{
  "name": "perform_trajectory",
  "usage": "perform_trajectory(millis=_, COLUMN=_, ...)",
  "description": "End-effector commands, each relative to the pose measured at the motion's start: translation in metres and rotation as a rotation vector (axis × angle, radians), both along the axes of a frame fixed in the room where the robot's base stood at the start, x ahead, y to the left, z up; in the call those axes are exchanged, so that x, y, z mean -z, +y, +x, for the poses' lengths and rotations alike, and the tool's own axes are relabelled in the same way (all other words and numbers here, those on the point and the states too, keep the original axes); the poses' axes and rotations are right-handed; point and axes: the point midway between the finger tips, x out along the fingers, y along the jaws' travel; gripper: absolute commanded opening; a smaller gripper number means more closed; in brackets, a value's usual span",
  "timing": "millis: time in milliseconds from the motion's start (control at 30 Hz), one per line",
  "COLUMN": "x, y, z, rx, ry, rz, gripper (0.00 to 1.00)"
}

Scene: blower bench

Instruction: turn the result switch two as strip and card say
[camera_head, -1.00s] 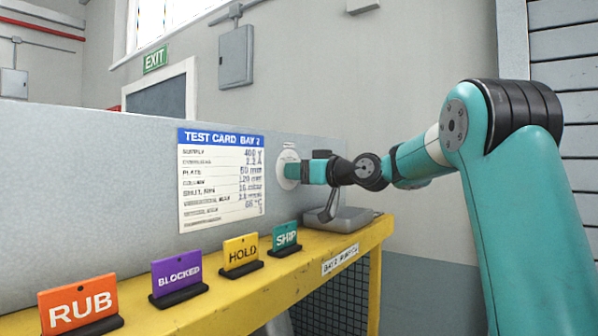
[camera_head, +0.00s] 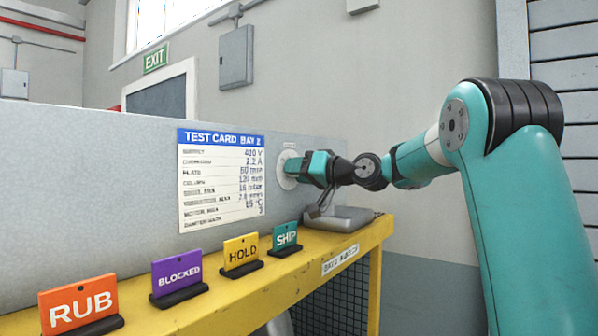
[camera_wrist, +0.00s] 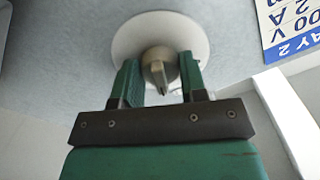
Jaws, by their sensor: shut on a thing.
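The switch is a metal knob with a raised pointer (camera_wrist: 157,66) on a round white plate (camera_wrist: 195,30), set in the grey panel; the plate also shows in the head view (camera_head: 282,170). My gripper (camera_wrist: 160,76) is shut on the knob, with one green finger on each side of it; in the head view my gripper (camera_head: 298,168) reaches the plate from the right. The test card (camera_head: 222,185) has a blue heading, "TEST CARD BAY 2", and rows of values, several too blurred to read. Markings on the plate cannot be read. No strip is clearly identifiable.
Tags reading RUB (camera_head: 80,303), BLOCKED (camera_head: 177,271), HOLD (camera_head: 241,252) and SHIP (camera_head: 285,236) stand along the yellow bench (camera_head: 215,300). A grey tray (camera_head: 345,218) lies below my gripper at the bench's right end.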

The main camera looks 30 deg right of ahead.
Motion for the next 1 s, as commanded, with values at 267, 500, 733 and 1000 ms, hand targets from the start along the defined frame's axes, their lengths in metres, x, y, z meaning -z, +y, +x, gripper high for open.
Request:
perform_trajectory(millis=267, x=-0.0017, y=-0.0001, z=0.0, rx=0.001, ry=0.063, rz=0.177, gripper=0.15)
perform_trajectory(millis=500, x=-0.0017, y=-0.0002, z=0.0, rx=0.001, ry=0.095, rz=0.266, gripper=0.15)
perform_trajectory(millis=733, x=-0.0015, y=-0.0001, z=-0.0001, rx=0.002, ry=0.104, rz=0.295, gripper=0.15)
perform_trajectory(millis=1000, x=-0.0015, y=-0.0002, z=0.0, rx=0.002, ry=0.105, rz=0.297, gripper=0.15)
